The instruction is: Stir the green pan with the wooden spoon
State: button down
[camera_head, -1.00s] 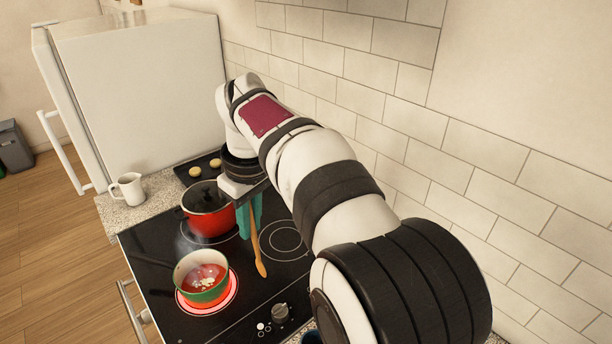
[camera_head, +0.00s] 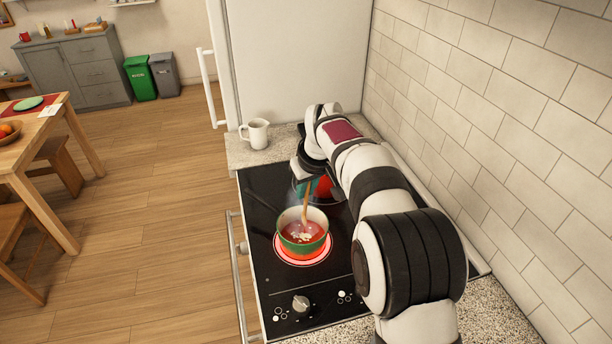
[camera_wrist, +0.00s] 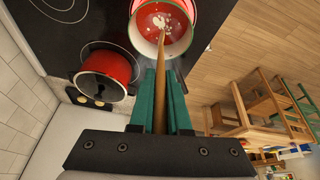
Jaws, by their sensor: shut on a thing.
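The green pan (camera_head: 303,243) stands on a glowing red burner, with red contents and pale bits inside. It also shows in the wrist view (camera_wrist: 148,52), where its inside is red with a pale rim. The wooden spoon (camera_head: 306,201) hangs down from my gripper, and its lower end is inside the pan; the spoon's tip is hidden in the contents. In the wrist view the spoon (camera_wrist: 160,100) runs between the teal fingers of my gripper (camera_wrist: 166,100), which are shut on its handle. My gripper is above and behind the pan.
A red pot (camera_wrist: 104,76) with a dark lid stands on the cooktop (camera_head: 262,205) behind the pan, partly hidden by my arm in the head view. A white jug (camera_head: 256,133) stands on the counter near the fridge (camera_head: 292,60). The tiled wall (camera_head: 470,120) is on the right.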

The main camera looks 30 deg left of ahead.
aim_at(304, 206)
jog(key=shift+s+d+f+x, duration=0.1)
jog(key=shift+d+x, duration=0.05)
jog(key=shift+x, duration=1)
jog(key=shift+s+d+f+x, duration=0.1)
jog(key=shift+d+x, duration=0.1)
jog(key=shift+x, duration=1)
jog(key=shift+s+d+f+x, duration=0.1)
jog(key=shift+d+x, duration=0.05)
jog(key=shift+x, duration=1)
